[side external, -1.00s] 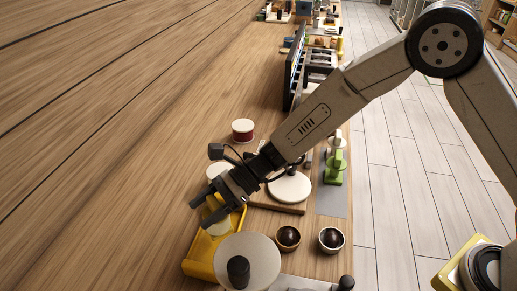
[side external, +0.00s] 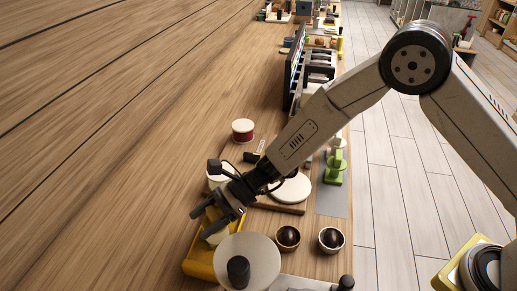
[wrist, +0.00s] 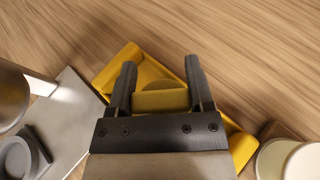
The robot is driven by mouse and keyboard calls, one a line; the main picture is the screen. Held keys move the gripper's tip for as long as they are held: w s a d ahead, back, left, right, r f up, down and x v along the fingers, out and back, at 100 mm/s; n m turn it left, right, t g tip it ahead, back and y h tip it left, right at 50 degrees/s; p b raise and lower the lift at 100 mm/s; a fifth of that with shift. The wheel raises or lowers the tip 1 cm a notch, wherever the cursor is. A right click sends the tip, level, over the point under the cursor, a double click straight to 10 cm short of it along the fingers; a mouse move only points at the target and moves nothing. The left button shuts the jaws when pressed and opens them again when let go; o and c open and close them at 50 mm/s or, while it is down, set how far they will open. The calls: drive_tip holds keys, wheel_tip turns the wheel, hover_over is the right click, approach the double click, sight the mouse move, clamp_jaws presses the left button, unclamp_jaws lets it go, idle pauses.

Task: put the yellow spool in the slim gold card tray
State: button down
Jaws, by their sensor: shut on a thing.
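My gripper (side external: 211,226) is shut on the yellow spool (side external: 216,236), which is partly hidden by the fingers. In the wrist view the spool (wrist: 160,99) sits between the two fingers of my gripper (wrist: 159,68). The slim gold card tray (side external: 200,264) lies on the table under the gripper, and its yellow walls show around the fingers in the wrist view (wrist: 240,148). The spool is over the tray or within its outline. I cannot tell whether it touches the tray floor.
A pale disc with a black knob (side external: 241,262) stands close in front of the tray. The table's left is clear.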

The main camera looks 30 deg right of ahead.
drive_tip(key=shift+f, duration=0.1)
unclamp_jaws()
drive_tip(key=v, duration=1.2)
drive_tip(key=shift+d, duration=0.15)
idle(0.6)
